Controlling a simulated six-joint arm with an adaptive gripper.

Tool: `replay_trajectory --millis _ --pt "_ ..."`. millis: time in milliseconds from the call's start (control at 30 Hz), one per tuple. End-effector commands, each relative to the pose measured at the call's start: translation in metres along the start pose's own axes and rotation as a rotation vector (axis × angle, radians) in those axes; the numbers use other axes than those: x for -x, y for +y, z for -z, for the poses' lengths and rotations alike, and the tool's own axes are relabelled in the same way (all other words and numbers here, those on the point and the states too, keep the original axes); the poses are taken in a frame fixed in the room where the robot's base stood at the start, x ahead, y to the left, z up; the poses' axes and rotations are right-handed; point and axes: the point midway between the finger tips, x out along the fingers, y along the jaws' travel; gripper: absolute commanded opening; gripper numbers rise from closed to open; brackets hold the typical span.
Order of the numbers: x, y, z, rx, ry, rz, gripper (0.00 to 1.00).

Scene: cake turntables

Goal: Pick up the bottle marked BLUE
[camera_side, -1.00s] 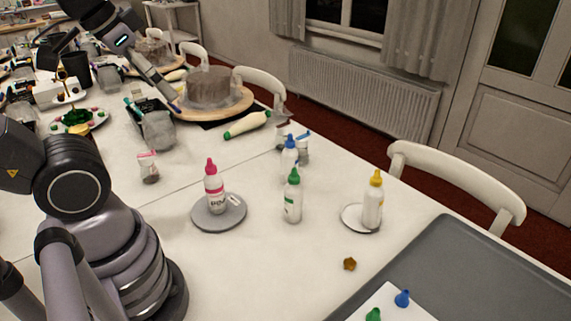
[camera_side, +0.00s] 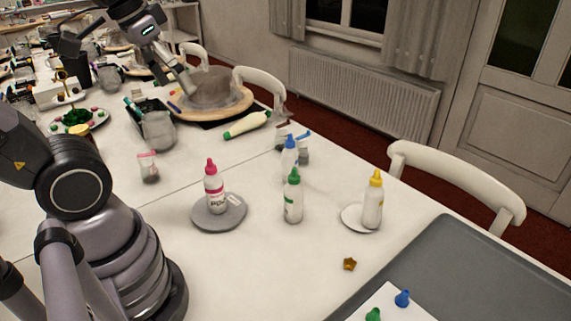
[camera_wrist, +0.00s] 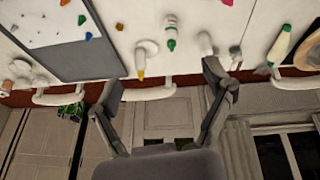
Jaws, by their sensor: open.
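A white bottle with a blue cap (camera_side: 289,160) stands on the table, partly hidden behind a green-capped bottle (camera_side: 293,198). Its label cannot be read. A pink-capped bottle (camera_side: 214,188) stands on a grey turntable (camera_side: 205,222), with lettering partly visible. A yellow-capped bottle (camera_side: 372,203) stands on a small white disc (camera_side: 352,219). My gripper (camera_side: 160,55) is open and empty, high at the upper left near the cake, far from the bottles. In the wrist view my fingers (camera_wrist: 160,85) are spread wide, and the green-capped bottle (camera_wrist: 171,30) shows beyond them.
A cake (camera_side: 212,88) on a wooden turntable (camera_side: 238,108) stands below my gripper. A grey tray (camera_side: 460,270) fills the front right. White chairs line the far edge.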

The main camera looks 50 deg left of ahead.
Motion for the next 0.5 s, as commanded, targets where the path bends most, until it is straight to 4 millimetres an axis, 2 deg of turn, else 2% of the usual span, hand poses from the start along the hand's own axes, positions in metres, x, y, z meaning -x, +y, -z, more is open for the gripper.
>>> replay_trajectory --millis 267,367,500 --pt "-0.057 0.000 0.074 0.465 -0.367 -0.185 0.81" --pt "-0.087 -0.010 0.101 0.644 -0.481 -0.271 0.81" --pt "-0.135 -0.033 0.135 0.896 -0.622 -0.406 0.81"
